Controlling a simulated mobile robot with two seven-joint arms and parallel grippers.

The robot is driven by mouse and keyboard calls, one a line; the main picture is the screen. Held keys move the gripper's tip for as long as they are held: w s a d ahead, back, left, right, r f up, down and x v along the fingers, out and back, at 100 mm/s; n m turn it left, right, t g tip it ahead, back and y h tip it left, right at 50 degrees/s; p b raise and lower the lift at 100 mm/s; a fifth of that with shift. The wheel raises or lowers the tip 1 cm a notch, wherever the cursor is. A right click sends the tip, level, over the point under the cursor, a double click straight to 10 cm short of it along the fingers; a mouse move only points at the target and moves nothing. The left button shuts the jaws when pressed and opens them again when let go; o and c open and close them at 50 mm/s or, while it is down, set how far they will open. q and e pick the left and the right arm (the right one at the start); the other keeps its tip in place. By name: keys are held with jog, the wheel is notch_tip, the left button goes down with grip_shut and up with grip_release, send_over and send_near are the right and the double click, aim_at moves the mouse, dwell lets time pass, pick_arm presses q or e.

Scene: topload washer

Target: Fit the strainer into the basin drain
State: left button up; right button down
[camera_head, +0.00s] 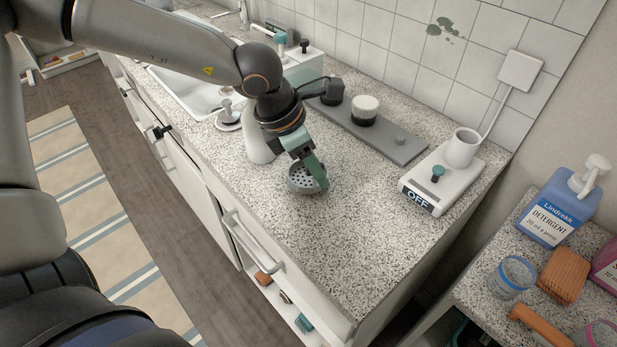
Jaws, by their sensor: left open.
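The strainer (302,180) is a grey, cup-like piece with holes, on the speckled counter (310,235) near its front edge. My left gripper (314,173), with teal fingers, is right at the strainer from above and is open. One finger overlaps the strainer's right side; I cannot tell whether it touches. The white basin (188,92) is set into the counter at the upper left. My arm covers much of it, and I cannot make out its drain. My right gripper is not in view.
A white bottle (258,146) stands close behind my gripper. A white device (440,180) reading OFF holds a cup (463,147). The counter front is clear.

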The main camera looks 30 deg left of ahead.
pick_arm(q)
grip_shut()
dwell(1.4)
